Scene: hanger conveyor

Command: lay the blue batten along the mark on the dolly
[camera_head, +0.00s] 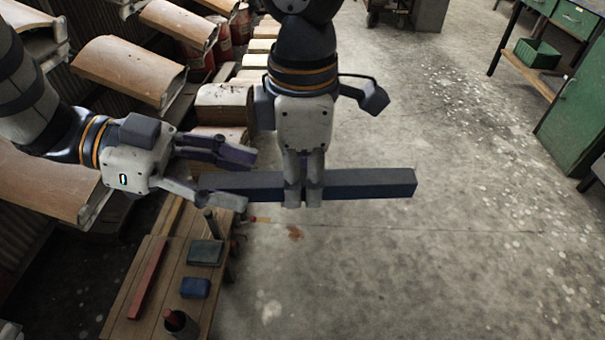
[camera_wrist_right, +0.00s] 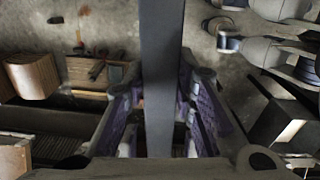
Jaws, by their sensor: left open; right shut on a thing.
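The blue batten (camera_head: 370,184) is a long dark bar, held level in the air across the middle of the head view. My right gripper (camera_head: 303,195) points down and is shut on it near its middle. In the right wrist view the batten (camera_wrist_right: 161,60) runs lengthwise between the fingers. My left gripper (camera_head: 248,180) is open, its fingers on either side of the batten's left end; I cannot tell whether they touch it. A wooden slatted top (camera_head: 122,318) stands at lower left and may be the dolly. I cannot make out a mark for certain.
On the slatted top are a red strip (camera_head: 148,277), a dark green block (camera_head: 205,253), a blue block (camera_head: 195,288) and a dark bottle (camera_head: 181,323). Curved wooden pieces (camera_head: 128,70) fill the left. A green cabinet (camera_head: 577,110) stands right. The floor (camera_head: 430,260) is clear.

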